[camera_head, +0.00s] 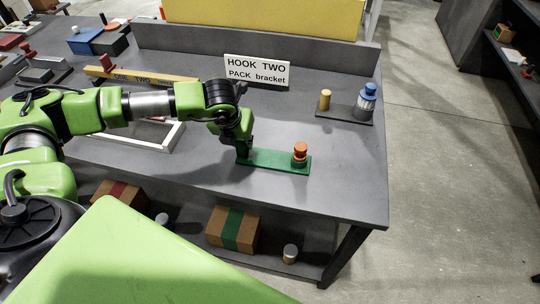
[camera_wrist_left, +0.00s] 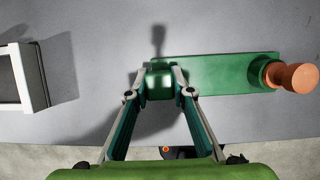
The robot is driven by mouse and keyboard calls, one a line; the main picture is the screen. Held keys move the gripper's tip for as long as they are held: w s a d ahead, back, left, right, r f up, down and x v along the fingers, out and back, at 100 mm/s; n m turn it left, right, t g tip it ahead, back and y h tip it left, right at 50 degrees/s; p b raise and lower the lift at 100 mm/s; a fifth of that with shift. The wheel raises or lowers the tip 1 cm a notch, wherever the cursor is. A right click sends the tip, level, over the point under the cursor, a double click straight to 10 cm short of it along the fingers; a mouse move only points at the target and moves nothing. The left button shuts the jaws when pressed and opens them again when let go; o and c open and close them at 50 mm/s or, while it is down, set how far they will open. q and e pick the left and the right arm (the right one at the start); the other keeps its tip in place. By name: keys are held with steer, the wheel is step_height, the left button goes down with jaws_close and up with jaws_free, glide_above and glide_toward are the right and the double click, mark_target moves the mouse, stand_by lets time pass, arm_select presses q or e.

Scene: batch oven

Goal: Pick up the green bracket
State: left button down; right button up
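The green bracket (camera_head: 270,160) lies on the grey table near its front edge. It is a flat green plate with an orange knob on a green base at its right end. My left gripper (camera_head: 243,153) is down at the plate's left end. In the left wrist view, its fingers (camera_wrist_left: 160,80) stand on both sides of a green post at that end, with no clear gap seen. The plate (camera_wrist_left: 220,72) runs to the right from there and appears to rest on the table. My right gripper is not in view.
A sign reading "HOOK TWO PACK bracket" (camera_head: 257,72) stands behind. A grey bracket (camera_head: 340,114) with a blue-topped post lies at the back right. A white frame (camera_head: 165,140) lies left, under my arm. Boxes (camera_head: 214,226) sit on the shelf below. The table's front right is clear.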

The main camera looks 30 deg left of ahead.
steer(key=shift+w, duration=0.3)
arm_select(q)
steer(key=shift+w+r, duration=0.1)
steer(key=shift+r, duration=0.05)
